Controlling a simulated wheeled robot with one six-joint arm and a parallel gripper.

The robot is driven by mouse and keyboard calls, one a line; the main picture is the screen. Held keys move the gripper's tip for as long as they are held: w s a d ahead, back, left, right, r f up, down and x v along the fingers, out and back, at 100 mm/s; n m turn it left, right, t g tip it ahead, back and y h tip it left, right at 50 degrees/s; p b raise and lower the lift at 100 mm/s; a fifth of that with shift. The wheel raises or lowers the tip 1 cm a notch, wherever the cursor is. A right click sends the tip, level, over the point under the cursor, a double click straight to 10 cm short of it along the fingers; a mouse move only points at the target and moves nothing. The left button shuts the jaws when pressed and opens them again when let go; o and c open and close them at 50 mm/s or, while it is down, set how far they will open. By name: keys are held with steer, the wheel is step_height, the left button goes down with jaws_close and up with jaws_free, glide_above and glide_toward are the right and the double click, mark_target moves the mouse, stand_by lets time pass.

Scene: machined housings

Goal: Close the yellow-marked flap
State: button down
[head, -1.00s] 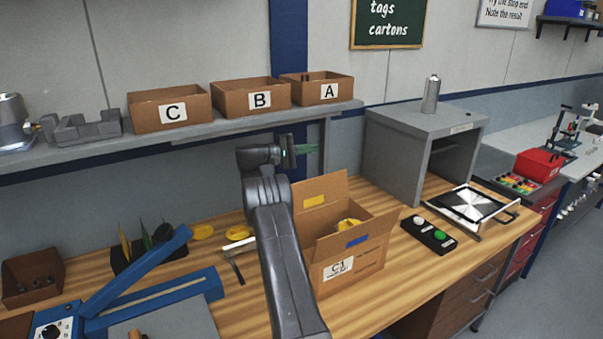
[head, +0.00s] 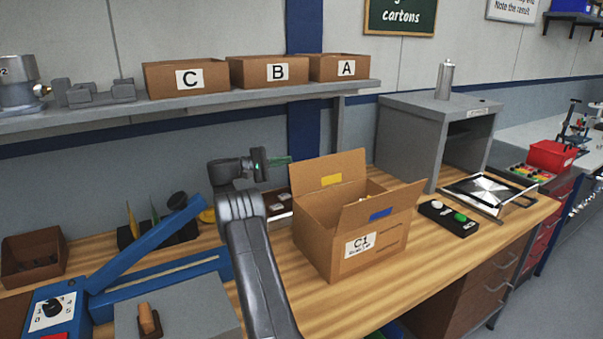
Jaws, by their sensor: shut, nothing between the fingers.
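The carton C1 (head: 322,248) stands on the wooden bench with its top open. Its yellow-marked flap (head: 345,167) stands up along the back side, with the yellow patch (head: 331,180) facing into the box. The blue-marked flap (head: 395,203) stands up and leans outward along the front side. My gripper (head: 283,161) is beside the upper left corner of the yellow-marked flap, its fingers pointing right. It is shut and empty. Whether it touches the flap or sits behind it I cannot tell. The box's contents are mostly hidden.
A shelf (head: 210,107) with bins C, B and A runs above the back of the bench. A blue lever device (head: 150,285) is at left. A grey open cabinet (head: 410,140) and a button box (head: 448,215) stand right of the carton.

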mark_target(329, 165)
steer(key=d+r+p, duration=0.1)
steer(key=d+p, duration=0.1)
steer(key=d, duration=0.9)
steer(key=shift+d+p, duration=0.15)
steer(key=shift+p, duration=0.25)
